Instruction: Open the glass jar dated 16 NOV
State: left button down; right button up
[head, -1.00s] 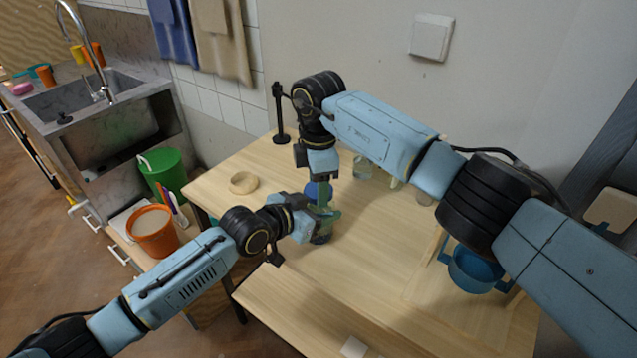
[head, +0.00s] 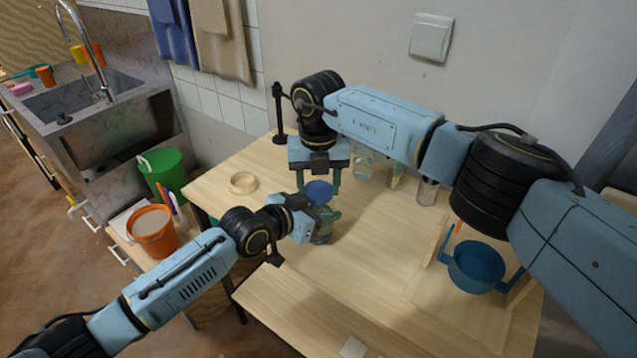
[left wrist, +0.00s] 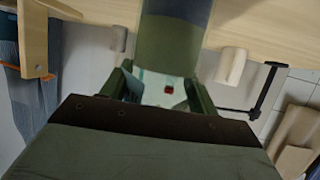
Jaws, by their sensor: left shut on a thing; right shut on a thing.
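A glass jar (head: 321,234) stands on the wooden table (head: 375,270), with my left gripper (head: 325,214) shut on it from the left. A blue lid (head: 319,190) shows at its top, between the fingers of my right gripper (head: 319,184), which reaches down from above and is shut on it. I cannot tell whether the lid still touches the jar. In the left wrist view the greenish jar (left wrist: 174,40) looms close between the fingers of the left gripper (left wrist: 163,84). No date is readable.
Another glass jar (head: 363,168) and a clear glass vessel (head: 427,191) stand farther back. The table's front middle is clear.

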jog(key=o, duration=1.1)
jog(key=shift+c, duration=0.2)
jog(key=shift+r, duration=2.3)
jog(key=shift+c, duration=0.3)
jog(key=m, duration=0.2)
jog(key=r+m, duration=0.1)
jog(key=m, duration=0.3)
jog(key=shift+r, duration=0.4)
jog(key=m, duration=0.2)
jog(key=r+m, duration=0.1)
jog(key=m, duration=0.2)
jog(key=shift+r+m, duration=0.2)
jog(key=shift+m, duration=0.5)
jog(key=shift+f, duration=3.9)
